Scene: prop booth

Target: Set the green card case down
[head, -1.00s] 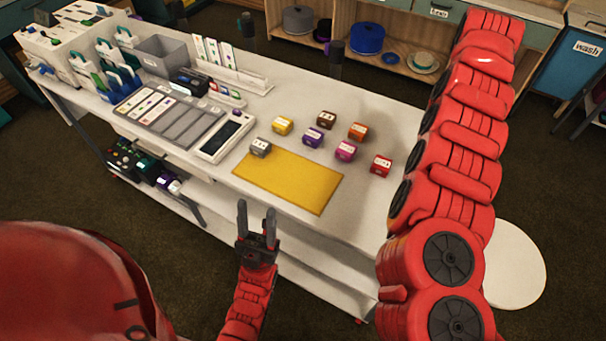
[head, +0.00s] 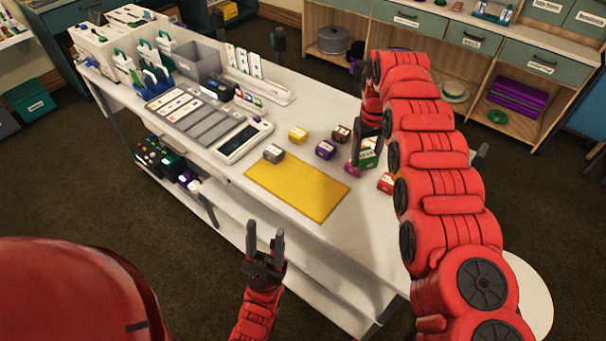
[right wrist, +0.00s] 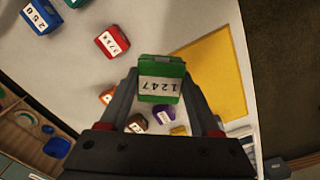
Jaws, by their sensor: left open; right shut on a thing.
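The green card case (head: 370,154) is in my right gripper (head: 362,148), over the right part of the white table. In the right wrist view the green case (right wrist: 161,70) sits between the two fingers (right wrist: 160,90), its white label reading 1247 upside down. It looks nearer to the camera than the cases on the table; the gap below it is unclear. My left gripper (head: 265,245) is open and empty, in front of the table's near edge.
A yellow mat (head: 297,187) lies near the front edge. Grey (head: 273,153), yellow (head: 298,134), purple (head: 325,149), brown (head: 341,133) and red (head: 386,183) cases stand around. A blue case (right wrist: 41,16) shows in the wrist view. White tabletop (right wrist: 75,72) is bare between cases.

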